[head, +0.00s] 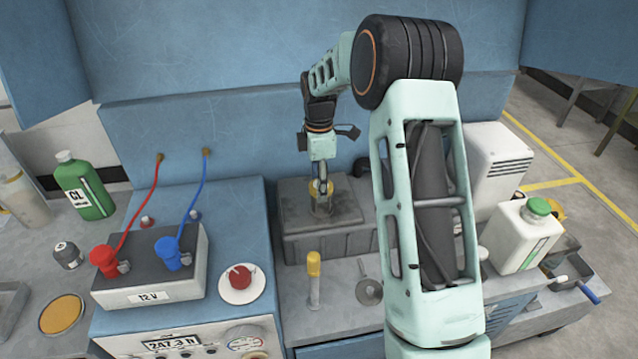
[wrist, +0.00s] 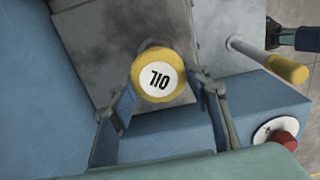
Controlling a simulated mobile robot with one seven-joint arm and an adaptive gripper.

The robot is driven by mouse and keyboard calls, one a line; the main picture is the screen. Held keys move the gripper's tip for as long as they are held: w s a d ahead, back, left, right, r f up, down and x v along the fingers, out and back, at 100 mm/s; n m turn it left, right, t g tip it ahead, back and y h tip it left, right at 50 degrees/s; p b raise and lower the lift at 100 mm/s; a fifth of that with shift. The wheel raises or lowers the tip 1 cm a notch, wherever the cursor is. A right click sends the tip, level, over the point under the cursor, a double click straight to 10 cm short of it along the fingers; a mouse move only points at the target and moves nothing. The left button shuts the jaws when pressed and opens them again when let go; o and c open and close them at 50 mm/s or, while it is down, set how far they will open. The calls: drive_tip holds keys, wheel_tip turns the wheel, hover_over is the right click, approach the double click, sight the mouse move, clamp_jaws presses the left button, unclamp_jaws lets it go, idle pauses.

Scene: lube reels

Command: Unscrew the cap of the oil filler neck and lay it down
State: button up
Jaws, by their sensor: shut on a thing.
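The yellow oil cap (head: 319,187), with a white disc reading "OIL", is between the fingers of my gripper (head: 322,192). In the wrist view the cap (wrist: 137,72) fills the space between the two fingertips of my gripper (wrist: 165,85), which are shut on its sides. The filler neck (head: 323,207) is on top of the grey engine block (head: 300,244), under the cap. In the wrist view a grey ring shows just behind the cap. I cannot tell whether the cap still sits on the neck or is slightly above it.
A red knob on a white disc (head: 240,281) and a 12 V battery (head: 150,293) are left. A white jug (head: 520,238) stands right.

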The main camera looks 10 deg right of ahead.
drive_tip(key=n, duration=0.1)
drive_tip(key=n+p, duration=0.1)
drive_tip(key=n, duration=0.1)
drive_tip(key=shift+s+f+n, duration=0.1)
drive_tip(key=shift+s+n, duration=0.1)
drive_tip(key=shift+n, duration=0.1)
drive_tip(key=shift+f+n, duration=0.1)
drive_tip(key=shift+n, duration=0.6)
drive_tip(key=shift+s+d+n+p, duration=0.1)
drive_tip(key=shift+s+n+p, duration=0.05)
drive_tip(key=shift+n+p, duration=0.75)
drive_tip(key=n, duration=0.2)
drive_tip(key=shift+n+p, duration=0.3)
drive_tip(key=shift+p, duration=0.05)
drive_tip(key=shift+f+n, duration=0.1)
drive_tip(key=shift+n, duration=0.3)
drive_tip(key=shift+s, duration=0.1)
